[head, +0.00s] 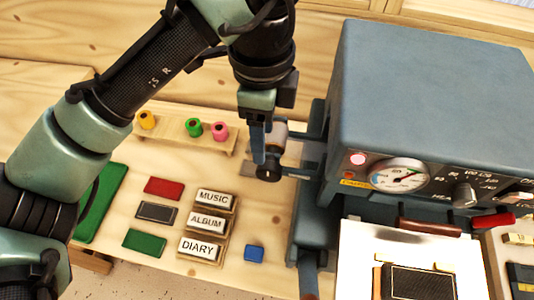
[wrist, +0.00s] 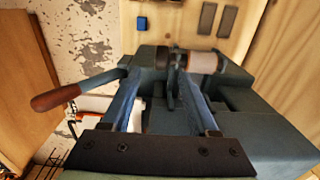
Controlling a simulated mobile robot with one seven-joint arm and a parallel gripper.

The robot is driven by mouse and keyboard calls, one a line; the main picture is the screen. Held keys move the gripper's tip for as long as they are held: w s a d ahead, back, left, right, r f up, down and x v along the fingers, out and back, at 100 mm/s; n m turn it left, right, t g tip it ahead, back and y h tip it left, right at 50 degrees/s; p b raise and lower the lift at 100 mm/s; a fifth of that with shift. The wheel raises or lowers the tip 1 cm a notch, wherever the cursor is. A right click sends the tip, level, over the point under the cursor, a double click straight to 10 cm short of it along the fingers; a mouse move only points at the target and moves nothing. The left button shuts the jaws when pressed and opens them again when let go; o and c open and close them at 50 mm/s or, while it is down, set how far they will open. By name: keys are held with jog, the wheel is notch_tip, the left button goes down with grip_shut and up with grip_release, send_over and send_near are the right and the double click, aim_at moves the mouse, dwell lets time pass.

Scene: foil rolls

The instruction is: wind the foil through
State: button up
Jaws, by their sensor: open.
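The press (head: 430,90) is a large blue-grey machine at the right of the head view. A pale, pinkish-brown foil roll (wrist: 203,62) sits on a bracket with dark round ends at the press's side; it is partly hidden behind my gripper in the head view (head: 277,132). My gripper (head: 259,155) hangs down in front of this roll. In the wrist view, its two blue fingers (wrist: 158,78) are spread apart with no object clearly held between them. The dark bracket parts lie close to the right finger; I cannot tell whether they touch. Yellow, green (head: 193,127) and pink rolls stand on a wooden rack (head: 180,137).
MUSIC, ALBUM and DIARY blocks (head: 207,222), coloured flat pieces and a blue cube (head: 254,253) lie left of the press. A gauge (head: 399,175), lit red lamp and red-handled lever are on its front. A brown-handled lever (wrist: 60,95) juts out in the wrist view.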

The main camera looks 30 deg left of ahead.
aim_at(265, 165)
notch_tip(265, 165, down, 10)
jog(key=shift+w+d+r+p, duration=0.1)
jog(key=shift+p, duration=0.65)
jog(key=shift+w+f, duration=0.15)
jog(key=shift+f, duration=0.1)
grip_shut()
